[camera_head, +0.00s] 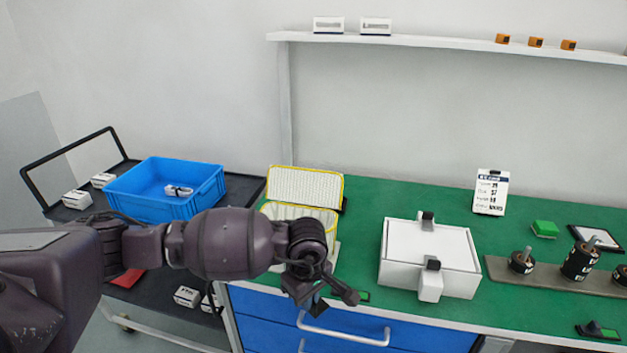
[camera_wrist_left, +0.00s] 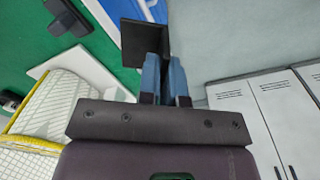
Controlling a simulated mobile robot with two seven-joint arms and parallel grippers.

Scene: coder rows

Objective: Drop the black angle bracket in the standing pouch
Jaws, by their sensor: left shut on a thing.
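The black angle bracket (camera_wrist_left: 136,42) is held between the fingertips of my left gripper (camera_wrist_left: 165,72) in the wrist view. In the head view my left gripper (camera_head: 325,294) is in front of the bench's front edge, and the bracket (camera_head: 313,306) shows only in small part there. The standing pouch (camera_head: 304,185), white with a grid pattern and a yellow rim, stands on the green bench behind and left of the gripper. Its top is open, and my arm hides its lower part. The pouch also shows at the lower left of the wrist view (camera_wrist_left: 48,105). My right gripper is not in view.
A white box (camera_head: 400,262) with clasps stands right of the pouch. A blue crate (camera_head: 150,205) sits on the dark cart at left. Dark cylindrical parts (camera_head: 580,262) stand at the right. Blue drawers (camera_head: 270,310) are below the bench edge. Green surface is clear between pouch and white box.

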